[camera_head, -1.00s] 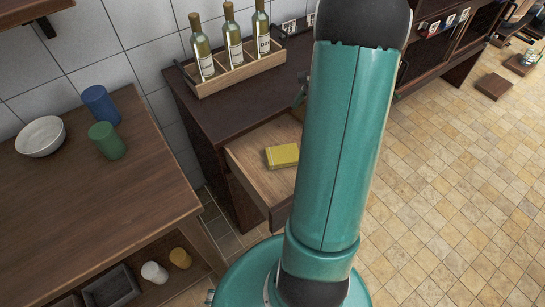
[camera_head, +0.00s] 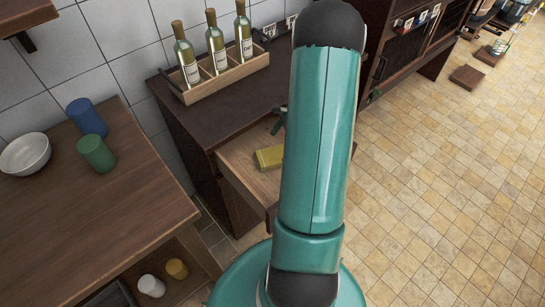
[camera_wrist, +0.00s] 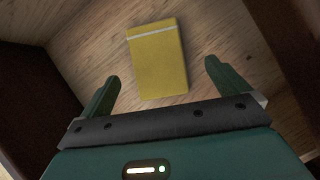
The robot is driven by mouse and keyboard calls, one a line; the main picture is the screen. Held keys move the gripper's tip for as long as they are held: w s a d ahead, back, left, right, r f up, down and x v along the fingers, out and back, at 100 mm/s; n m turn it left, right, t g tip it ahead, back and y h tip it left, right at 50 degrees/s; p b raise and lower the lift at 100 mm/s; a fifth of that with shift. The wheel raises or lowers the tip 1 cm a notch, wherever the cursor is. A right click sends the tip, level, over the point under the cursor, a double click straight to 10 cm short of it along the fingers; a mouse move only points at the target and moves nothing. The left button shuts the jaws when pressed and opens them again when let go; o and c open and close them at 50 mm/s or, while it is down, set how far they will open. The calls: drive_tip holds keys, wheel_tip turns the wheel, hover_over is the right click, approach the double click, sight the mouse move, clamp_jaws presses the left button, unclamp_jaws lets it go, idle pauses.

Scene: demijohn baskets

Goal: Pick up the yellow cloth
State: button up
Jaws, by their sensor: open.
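The yellow cloth (camera_wrist: 158,62) is folded into a flat block with a pale stripe near one end. It lies on the wooden floor of an open drawer (camera_head: 232,160). In the head view the cloth (camera_head: 269,157) is partly hidden by my arm. My gripper (camera_wrist: 164,85) is open, with its two green fingers apart and nothing between them. In the wrist view the cloth lies just beyond the fingertips, between their lines. In the head view a bit of my gripper (camera_head: 279,119) shows above the drawer's back, beside my arm.
The drawer is pulled out of a dark cabinet (camera_head: 190,125). A wooden crate (camera_head: 215,85) with three bottles stands on top. At left a wooden table (camera_head: 90,215) holds a white bowl (camera_head: 25,153), a blue cup (camera_head: 87,117) and a green cup (camera_head: 96,153).

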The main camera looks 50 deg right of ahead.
sight(274, 154)
drive_tip(key=x, duration=0.4)
drive_tip(key=shift+s+a+f, duration=0.15)
drive_tip(key=shift+a+f, duration=0.1)
drive_tip(key=shift+f, duration=0.1)
drive_tip(key=shift+f, duration=0.2)
idle(0.3)
drive_tip(key=c, duration=1.1)
drive_tip(key=shift+r, duration=0.1)
